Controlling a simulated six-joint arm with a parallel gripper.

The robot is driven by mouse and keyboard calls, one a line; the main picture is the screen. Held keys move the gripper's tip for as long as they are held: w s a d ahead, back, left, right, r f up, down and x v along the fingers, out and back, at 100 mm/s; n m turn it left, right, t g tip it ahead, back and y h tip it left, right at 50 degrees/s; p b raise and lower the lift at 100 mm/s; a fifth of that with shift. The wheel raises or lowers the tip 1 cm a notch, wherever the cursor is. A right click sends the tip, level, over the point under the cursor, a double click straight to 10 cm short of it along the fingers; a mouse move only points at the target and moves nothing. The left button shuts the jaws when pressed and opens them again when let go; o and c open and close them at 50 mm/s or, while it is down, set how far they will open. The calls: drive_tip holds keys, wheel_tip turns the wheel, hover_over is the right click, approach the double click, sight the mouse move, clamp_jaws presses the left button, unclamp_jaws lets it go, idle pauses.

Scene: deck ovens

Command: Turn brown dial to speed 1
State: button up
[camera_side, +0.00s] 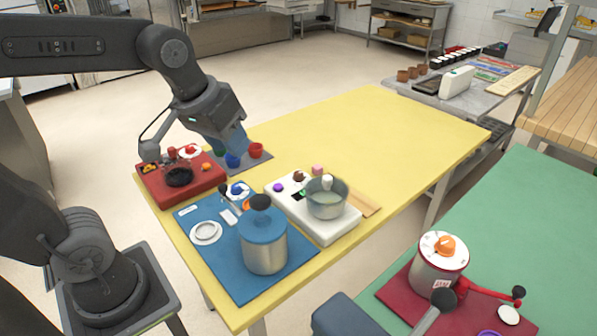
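A small dark brown dial (299,176) sits on the back of a white appliance (294,213), between a purple knob (278,187) and a pink knob (317,169). Its markings are too small to read, so its setting cannot be told. A steel pot (326,203) stands on the same appliance. My gripper (236,146) points down over the far left of the yellow table, behind and left of the dial and apart from it. Its blue-grey fingers are small and seen partly edge-on, so I cannot tell whether they are open.
Small red (256,149) and blue (233,160) cups stand beneath my gripper. A red appliance (182,187) with a black bowl is at left. The yellow table (390,130) is clear at the back right.

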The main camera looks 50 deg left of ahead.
drive_tip(key=o, duration=0.4)
drive_tip(key=w+a+n, duration=0.1)
drive_tip(key=w, duration=0.2)
drive_tip(key=w+a+n+g, duration=0.1)
drive_tip(key=w+n, duration=0.1)
drive_tip(key=w, duration=0.1)
drive_tip(key=w+a+n, duration=0.1)
drive_tip(key=w+n, duration=0.1)
drive_tip(key=w, duration=0.2)
drive_tip(key=shift+a+g, duration=0.15)
drive_tip(key=shift+g, duration=0.15)
drive_tip(key=shift+o, duration=0.2)
drive_tip(key=n+g, duration=0.3)
drive_tip(key=n, duration=0.7)
hover_over(299, 172)
wheel_tip(299, 172, down, 12)
wheel_tip(299, 172, down, 14)
drive_tip(key=shift+s+r, duration=0.1)
drive_tip(key=shift+s, duration=0.05)
drive_tip(key=shift+c, duration=0.3)
drive_tip(key=shift+m, duration=0.3)
drive_tip(key=c, duration=0.9)
